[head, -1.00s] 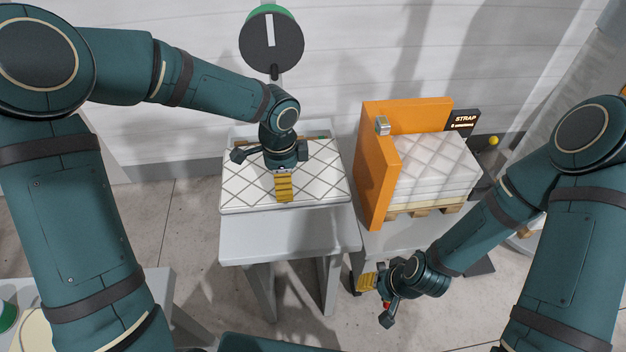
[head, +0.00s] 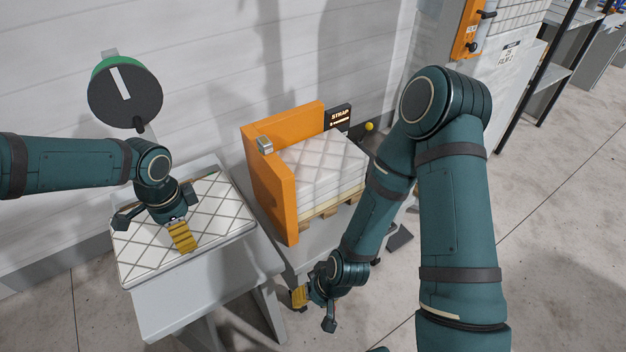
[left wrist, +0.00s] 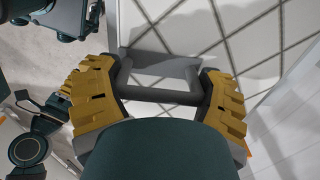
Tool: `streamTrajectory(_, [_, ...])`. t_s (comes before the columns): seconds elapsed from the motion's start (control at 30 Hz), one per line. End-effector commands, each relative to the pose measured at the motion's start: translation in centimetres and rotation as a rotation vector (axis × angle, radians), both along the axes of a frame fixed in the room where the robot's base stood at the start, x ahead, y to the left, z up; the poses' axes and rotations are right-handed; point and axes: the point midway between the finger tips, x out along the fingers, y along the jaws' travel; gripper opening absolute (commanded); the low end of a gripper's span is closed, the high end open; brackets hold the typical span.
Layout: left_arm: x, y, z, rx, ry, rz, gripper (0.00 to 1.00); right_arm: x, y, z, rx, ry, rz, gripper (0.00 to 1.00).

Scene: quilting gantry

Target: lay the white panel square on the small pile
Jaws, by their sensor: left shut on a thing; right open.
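The white panel (head: 218,204), quilted with dark diamond lines, lies flat on a grey table at the left in the head view. It also fills the upper right of the left wrist view (left wrist: 275,60). My left gripper (head: 182,238) is over the panel, its yellow fingers shut on a grey handle (left wrist: 162,75) at the panel's face. The small pile (head: 325,165) is a stack of white quilted panels on a wooden pallet, right of the table. My right gripper (head: 301,297) is open and empty, low in front of the pile.
An orange corner guard (head: 272,192) rises along the pile's left and back sides, with a small grey block on top. A dark STRAP sign (head: 339,116) stands behind the pile. A round dark and green dial (head: 125,92) is by the wall.

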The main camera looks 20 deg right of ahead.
Motion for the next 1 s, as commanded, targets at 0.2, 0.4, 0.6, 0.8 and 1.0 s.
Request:
streamTrajectory(0.2, [0.0,0.0,0.0,0.000,-0.001,0.000,0.31,0.0,0.0,0.0,0.000,0.000,0.000,0.47])
streamTrajectory(0.4, [-0.2,0.2,-0.4,0.002,0.001,0.054,0.31,0.0,0.0,0.0,0.000,0.000,0.000,0.47])
streamTrajectory(0.6, [-1.0,0.9,-2.2,0.004,0.000,0.318,0.31,0.0,0.0,0.0,0.000,0.000,0.000,0.47])
streamTrajectory(0.8, [-2.3,2.0,-4.5,0.006,-0.001,0.682,0.31,0.0,0.0,0.0,0.000,0.000,0.000,0.47])
streamTrajectory(1.0, [-3.6,3.0,-6.3,0.004,-0.001,1.015,0.31,0.0,0.0,0.0,0.000,0.000,0.000,0.47])
